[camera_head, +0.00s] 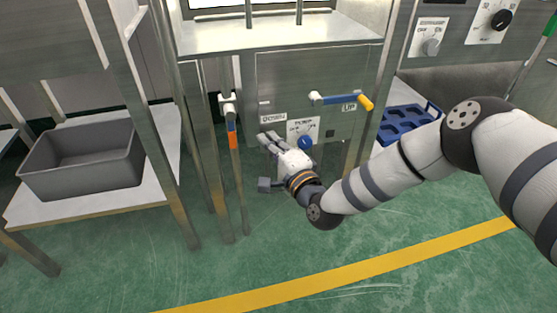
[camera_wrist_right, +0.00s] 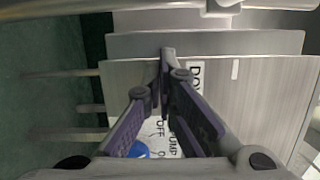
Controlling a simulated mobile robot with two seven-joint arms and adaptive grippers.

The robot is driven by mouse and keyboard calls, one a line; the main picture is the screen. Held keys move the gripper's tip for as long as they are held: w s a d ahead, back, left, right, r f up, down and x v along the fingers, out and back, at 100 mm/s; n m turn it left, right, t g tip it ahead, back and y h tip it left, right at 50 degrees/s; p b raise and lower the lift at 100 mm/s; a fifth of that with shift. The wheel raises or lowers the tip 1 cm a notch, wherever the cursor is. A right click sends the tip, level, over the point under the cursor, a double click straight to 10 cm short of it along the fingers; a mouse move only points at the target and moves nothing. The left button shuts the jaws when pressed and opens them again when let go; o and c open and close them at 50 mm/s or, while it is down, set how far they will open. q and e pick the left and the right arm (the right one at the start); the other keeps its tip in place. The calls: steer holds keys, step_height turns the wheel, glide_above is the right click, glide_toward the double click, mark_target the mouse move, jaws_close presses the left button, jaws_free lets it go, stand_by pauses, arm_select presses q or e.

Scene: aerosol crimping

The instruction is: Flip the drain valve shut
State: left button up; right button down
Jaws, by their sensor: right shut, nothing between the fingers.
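A valve with a white body and a blue and orange handle (camera_head: 232,127) is on the upright pipe left of the steel panel. Its handle hangs down along the pipe; I take it for the drain valve, though no label on it is readable. My right gripper (camera_head: 266,139) is shut and empty, in front of the lower left of the panel. It is right of and a little below this handle, apart from it. In the right wrist view the fingers (camera_wrist_right: 167,62) meet in front of the panel and no valve handle is clearly visible. My left gripper is out of view.
On the panel are a horizontal blue lever with a yellow tip (camera_head: 345,99) by an "UP" label and a blue pump knob (camera_head: 305,142). Steel posts (camera_head: 205,150) stand left of the pipe. A grey tub (camera_head: 82,160) sits on a shelf. A blue tray (camera_head: 405,122) is at right.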

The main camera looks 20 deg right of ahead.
mark_target(231, 127)
steer(key=shift+w+a+r, duration=0.1)
steer(key=shift+w+a, duration=0.05)
steer(key=shift+a, duration=0.9)
steer(key=shift+w+a, duration=0.15)
steer(key=shift+a, duration=0.85)
steer(key=shift+a+f+m+b, duration=0.2)
steer(key=shift+m+b, duration=0.2)
steer(key=shift+b, duration=0.05)
